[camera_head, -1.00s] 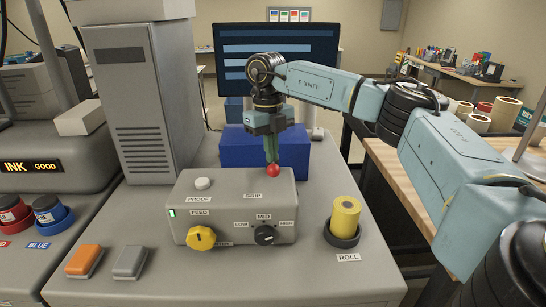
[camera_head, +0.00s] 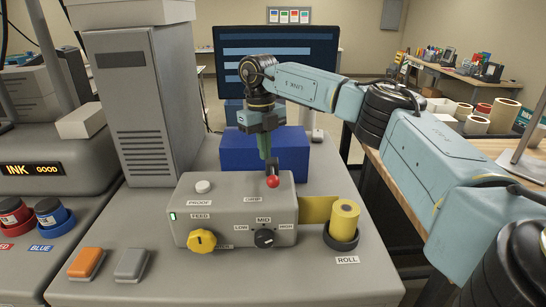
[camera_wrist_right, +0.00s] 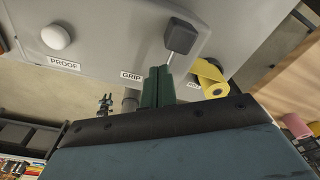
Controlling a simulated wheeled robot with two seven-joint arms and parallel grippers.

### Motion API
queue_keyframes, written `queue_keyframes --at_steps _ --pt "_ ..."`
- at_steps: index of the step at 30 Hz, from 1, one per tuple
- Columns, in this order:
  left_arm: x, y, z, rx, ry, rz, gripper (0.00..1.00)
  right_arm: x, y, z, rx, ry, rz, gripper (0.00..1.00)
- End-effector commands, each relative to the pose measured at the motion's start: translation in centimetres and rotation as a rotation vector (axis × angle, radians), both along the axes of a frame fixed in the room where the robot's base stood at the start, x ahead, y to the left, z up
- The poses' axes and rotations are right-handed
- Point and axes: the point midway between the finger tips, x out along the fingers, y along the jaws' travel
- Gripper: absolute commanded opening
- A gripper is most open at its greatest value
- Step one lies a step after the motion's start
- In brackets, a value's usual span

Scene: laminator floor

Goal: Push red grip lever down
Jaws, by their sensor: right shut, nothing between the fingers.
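My right gripper (camera_head: 267,160) points down just behind the knob. Its green fingers are together and hold nothing. In the right wrist view the shut fingers (camera_wrist_right: 158,86) reach up beside the GRIP label, close to a metal rod with a dark block on its end. I cannot tell there whether they touch it. The red ball is not visible in that view. My left gripper is out of view.
A yellow roll (camera_head: 343,219) stands in a dark holder at the right, with a yellow strip running to the box. A white PROOF button (camera_head: 203,186), yellow FEED knob (camera_head: 202,241) and black dial (camera_head: 264,238) are on the box. A blue block (camera_head: 255,150) stands behind.

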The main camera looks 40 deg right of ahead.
Motion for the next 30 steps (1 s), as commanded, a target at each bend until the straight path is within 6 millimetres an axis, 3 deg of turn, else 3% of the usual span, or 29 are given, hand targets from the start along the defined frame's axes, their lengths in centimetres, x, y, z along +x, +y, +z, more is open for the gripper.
queue_keyframes --at_steps 5,12,18,23,30 --pt "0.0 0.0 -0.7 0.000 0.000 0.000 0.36 0.3 0.0 2.4 0.001 -0.006 0.001 0.00" --pt "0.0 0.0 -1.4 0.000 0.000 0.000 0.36 0.8 0.0 7.9 0.001 -0.005 -0.001 0.00" --pt "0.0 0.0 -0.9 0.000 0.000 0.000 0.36 1.1 -0.1 11.6 0.000 -0.002 -0.001 0.00" --pt "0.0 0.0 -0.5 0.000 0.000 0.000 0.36 1.2 -0.1 13.0 0.000 -0.002 0.001 0.00" --pt "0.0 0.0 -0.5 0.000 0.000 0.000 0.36 1.2 -0.2 13.1 0.000 0.000 0.000 0.00"
